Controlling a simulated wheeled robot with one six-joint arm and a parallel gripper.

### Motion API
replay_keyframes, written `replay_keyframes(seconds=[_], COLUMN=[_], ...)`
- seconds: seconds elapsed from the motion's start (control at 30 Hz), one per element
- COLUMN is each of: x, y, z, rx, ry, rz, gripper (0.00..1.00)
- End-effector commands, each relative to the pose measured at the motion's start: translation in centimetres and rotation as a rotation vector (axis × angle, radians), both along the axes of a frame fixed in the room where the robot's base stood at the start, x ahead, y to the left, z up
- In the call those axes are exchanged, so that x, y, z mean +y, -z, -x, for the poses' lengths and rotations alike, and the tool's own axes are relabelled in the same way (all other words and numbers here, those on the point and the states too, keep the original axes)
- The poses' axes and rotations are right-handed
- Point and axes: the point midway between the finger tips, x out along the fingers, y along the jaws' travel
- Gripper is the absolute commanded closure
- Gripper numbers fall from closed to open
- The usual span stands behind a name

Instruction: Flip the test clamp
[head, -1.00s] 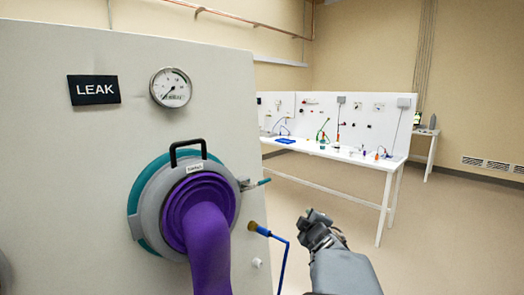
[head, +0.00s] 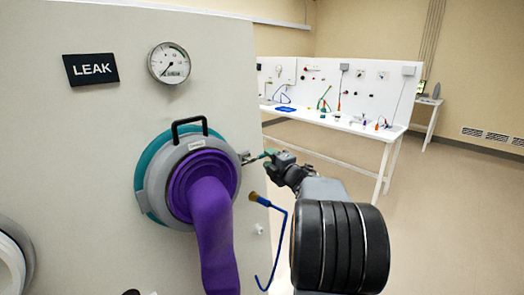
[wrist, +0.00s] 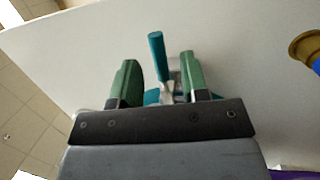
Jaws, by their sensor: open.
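The test clamp appears to be the small metal clamp (head: 245,158) with a teal handle, on the right side of the purple-sleeved glove port (head: 150,178). In the wrist view its teal handle (wrist: 156,55) stands between my two green fingers, with a metal bracket below it. My gripper (head: 272,155) is at the clamp, and in the wrist view my gripper (wrist: 159,62) is open with gaps on both sides of the handle. I cannot tell how deep the handle sits between the fingers. In the head view my gripper partly hides the handle.
A brass-tipped blue hose (head: 268,202) hangs just below the clamp, and its brass end (wrist: 306,45) shows at right in the wrist view. A LEAK sign (head: 91,69) and a gauge (head: 169,62) are on the pale panel. A white bench (head: 330,118) stands behind; the floor at right is clear.

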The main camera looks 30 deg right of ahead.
Motion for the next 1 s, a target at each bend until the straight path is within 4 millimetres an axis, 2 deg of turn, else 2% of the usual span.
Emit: replay_keyframes(seconds=[0.1,0.3,0.5,0.77,1.0], x=[0.0,0.0,-0.1,-0.1,-0.1], y=[-0.3,-0.4,-0.4,-0.4,-0.4], z=[-2.0,-4.1,-4.9,-4.9,-4.9], rx=[0.001,0.001,0.0,0.0,0.0], ry=[-0.001,0.0,0.001,0.001,0.001], rz=[-0.001,-0.001,0.0,0.0,0.0], gripper=[0.59,0.59,0.59,0.59,0.8])
